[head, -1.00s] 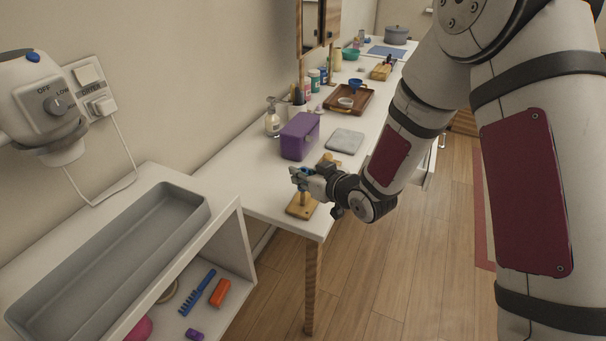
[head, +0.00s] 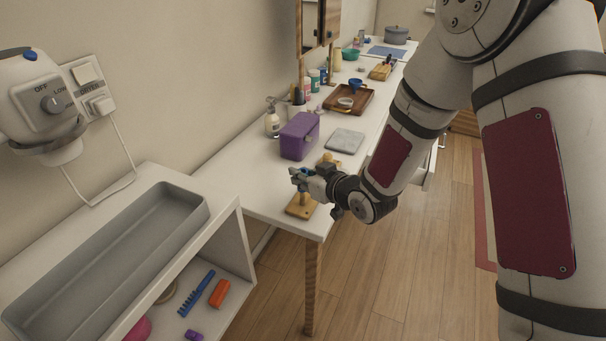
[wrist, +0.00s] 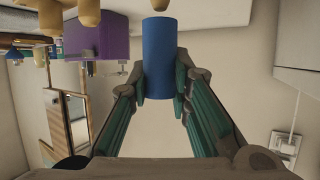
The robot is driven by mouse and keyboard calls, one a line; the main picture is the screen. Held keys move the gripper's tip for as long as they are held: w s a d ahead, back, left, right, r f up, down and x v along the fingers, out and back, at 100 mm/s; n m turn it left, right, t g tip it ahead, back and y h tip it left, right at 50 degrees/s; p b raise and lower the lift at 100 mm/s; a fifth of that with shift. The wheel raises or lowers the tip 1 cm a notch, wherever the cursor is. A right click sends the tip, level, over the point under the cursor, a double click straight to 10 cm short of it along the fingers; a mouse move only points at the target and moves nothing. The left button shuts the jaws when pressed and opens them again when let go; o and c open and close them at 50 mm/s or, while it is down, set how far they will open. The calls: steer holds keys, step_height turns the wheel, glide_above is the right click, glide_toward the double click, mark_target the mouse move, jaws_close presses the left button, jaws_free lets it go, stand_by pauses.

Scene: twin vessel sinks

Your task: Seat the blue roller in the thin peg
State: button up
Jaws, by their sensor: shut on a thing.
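My gripper (head: 301,178) is shut on the blue roller (wrist: 158,60), which sits between its two fingertips in the wrist view. That view appears upside down. A wooden peg tip (wrist: 160,5) shows at its top edge, in line with the roller's end and with a small gap seen between them. Two other rounded wooden pegs, one (wrist: 88,12) nearer the roller and a thicker one (wrist: 50,17), show to the left. In the head view a wooden peg base (head: 297,210) stands on the counter's near corner under my gripper. Which peg is the thin one is hard to tell.
A purple box (head: 299,137) and a grey slab (head: 345,141) lie behind my gripper. A grey basin (head: 120,245) fills the lower left.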

mark_target(303, 192)
steer(key=shift+f+b, duration=2.05)
steer(key=shift+f, duration=0.75)
steer(key=o, duration=0.9)
steer(key=shift+v, duration=3.75)
